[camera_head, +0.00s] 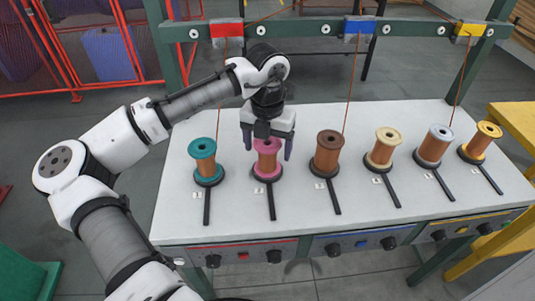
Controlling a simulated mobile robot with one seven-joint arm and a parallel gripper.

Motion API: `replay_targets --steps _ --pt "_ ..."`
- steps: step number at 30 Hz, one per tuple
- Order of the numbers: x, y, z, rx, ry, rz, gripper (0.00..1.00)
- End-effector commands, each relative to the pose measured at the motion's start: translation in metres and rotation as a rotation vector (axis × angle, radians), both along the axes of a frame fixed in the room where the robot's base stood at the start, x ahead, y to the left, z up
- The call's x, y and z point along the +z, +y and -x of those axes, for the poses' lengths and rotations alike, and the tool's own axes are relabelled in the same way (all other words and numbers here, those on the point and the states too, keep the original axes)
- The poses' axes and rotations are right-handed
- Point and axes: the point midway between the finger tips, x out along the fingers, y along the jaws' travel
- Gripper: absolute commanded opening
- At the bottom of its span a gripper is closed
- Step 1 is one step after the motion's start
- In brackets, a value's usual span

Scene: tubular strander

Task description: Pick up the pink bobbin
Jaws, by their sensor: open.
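The pink bobbin (267,166) is wound with copper-coloured wire and stands upright on a dark round holder on the white table (330,222). It is the second bobbin from the left. My gripper (267,153) points down at it with its two fingers spread, one on each side of the bobbin's upper part. The gripper body hides part of the bobbin's top. I cannot tell whether the fingers touch it.
A teal bobbin (204,160) stands close on the left and a brown bobbin (327,153) on the right. Cream (383,148), pale blue-grey (435,145) and yellow (480,142) bobbins stand further right. A green crossbar (310,28) with hanging wires runs behind. Knobs line the table's front.

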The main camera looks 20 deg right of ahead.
Motion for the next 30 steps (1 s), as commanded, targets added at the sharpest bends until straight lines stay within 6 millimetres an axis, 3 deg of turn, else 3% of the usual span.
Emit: replay_targets --steps 7,16,27,30 --pt "-0.034 0.000 0.000 0.000 0.000 -0.001 0.78" --pt "-0.040 0.000 0.000 0.000 0.000 0.000 0.78" --pt "-0.039 0.000 0.000 0.001 0.000 0.000 0.31" --pt "-0.039 0.000 -0.001 0.001 -0.001 0.001 0.31"
